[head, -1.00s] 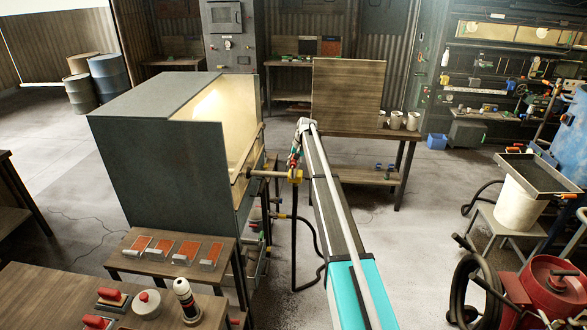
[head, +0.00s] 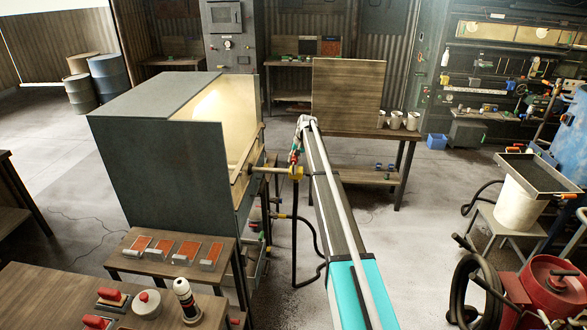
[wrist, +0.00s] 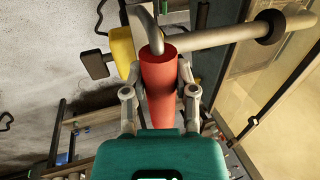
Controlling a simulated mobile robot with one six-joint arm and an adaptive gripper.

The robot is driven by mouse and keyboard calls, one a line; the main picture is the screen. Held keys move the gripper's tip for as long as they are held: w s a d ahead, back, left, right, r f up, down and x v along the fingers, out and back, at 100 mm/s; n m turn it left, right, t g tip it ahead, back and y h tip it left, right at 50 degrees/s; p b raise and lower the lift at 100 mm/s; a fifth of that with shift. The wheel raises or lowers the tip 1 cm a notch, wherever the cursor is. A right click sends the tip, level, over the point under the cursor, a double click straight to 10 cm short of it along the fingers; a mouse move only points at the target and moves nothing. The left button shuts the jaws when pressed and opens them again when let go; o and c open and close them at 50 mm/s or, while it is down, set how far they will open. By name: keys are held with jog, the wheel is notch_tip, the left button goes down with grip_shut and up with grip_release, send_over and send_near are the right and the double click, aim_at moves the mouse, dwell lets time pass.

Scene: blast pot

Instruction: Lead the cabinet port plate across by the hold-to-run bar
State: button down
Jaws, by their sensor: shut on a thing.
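The dark grey cabinet (head: 150,160) stands left of centre, its lit opening facing my arm. A pale tube (head: 270,169) sticks out of a tan strip (head: 242,186) at that opening and ends in a yellow fitting (head: 296,173). I cannot clearly tell the port plate from this strip. In the wrist view my gripper (wrist: 161,92) is shut around a red sleeve (wrist: 160,75), which I take for the hold-to-run bar. A bent grey rod (wrist: 146,25) comes out of its top. The tube (wrist: 215,38) with a black collar and the yellow fitting (wrist: 123,48) lie beyond it.
A black hose (head: 296,235) hangs from the fitting to the floor. A low bench (head: 130,262) with several red-faced blocks stands in front of the cabinet. A table (head: 400,135) with white cups is behind my arm. A red pot (head: 550,285) stands at right.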

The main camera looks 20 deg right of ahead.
jog(key=shift+w+d, duration=0.1)
jog(key=shift+w, duration=0.1)
jog(key=shift+w+d, duration=0.35)
jog(key=shift+w, duration=0.5)
jog(key=shift+w+d, duration=0.35)
jog(key=shift+w, duration=0.5)
jog(key=shift+c, duration=1.6)
grip_release()
jog(key=shift+s+a, duration=0.1)
jog(key=shift+s, duration=0.05)
